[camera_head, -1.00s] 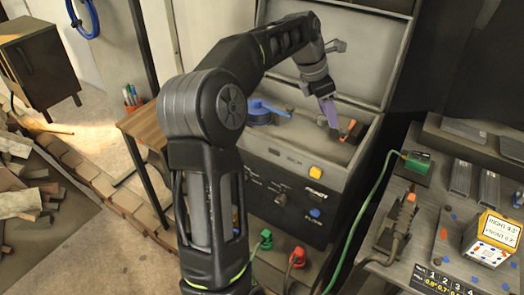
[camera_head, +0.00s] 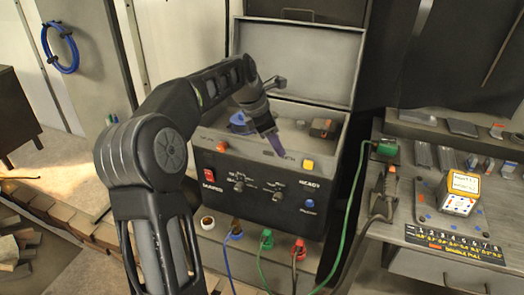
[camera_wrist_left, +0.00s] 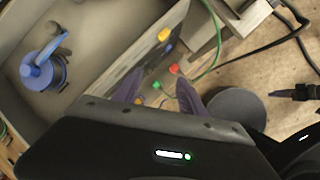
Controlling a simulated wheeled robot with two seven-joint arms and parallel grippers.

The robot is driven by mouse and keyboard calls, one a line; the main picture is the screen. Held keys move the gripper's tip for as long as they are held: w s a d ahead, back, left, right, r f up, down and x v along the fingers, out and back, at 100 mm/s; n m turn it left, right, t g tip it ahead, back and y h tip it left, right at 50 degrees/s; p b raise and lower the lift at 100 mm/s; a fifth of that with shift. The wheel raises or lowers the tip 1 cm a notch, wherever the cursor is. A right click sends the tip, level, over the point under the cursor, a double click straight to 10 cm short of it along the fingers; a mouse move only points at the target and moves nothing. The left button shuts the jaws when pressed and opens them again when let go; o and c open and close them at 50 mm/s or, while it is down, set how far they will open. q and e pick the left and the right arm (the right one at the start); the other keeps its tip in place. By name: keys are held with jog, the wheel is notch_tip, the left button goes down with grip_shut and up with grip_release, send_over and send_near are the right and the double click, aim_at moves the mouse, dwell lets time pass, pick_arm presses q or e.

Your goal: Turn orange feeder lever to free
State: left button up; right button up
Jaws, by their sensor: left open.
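An orange-brown part on a dark block (camera_head: 322,128) sits inside the open grey box, at its right side; it may be the feeder lever, but its setting is too small to tell. My left gripper (camera_head: 276,143) has purple fingers and hangs over the box's front edge, left of that part and apart from it. In the left wrist view the gripper's fingers (camera_wrist_left: 160,92) are spread with nothing held between them. The orange-brown part is not seen there. My right gripper is not in view.
A blue spool-like part (camera_head: 240,122) stands inside the box, left of my gripper. The box's raised lid (camera_head: 300,62) stands behind. Cables and plugs lie below. A workbench (camera_head: 430,240) is at right.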

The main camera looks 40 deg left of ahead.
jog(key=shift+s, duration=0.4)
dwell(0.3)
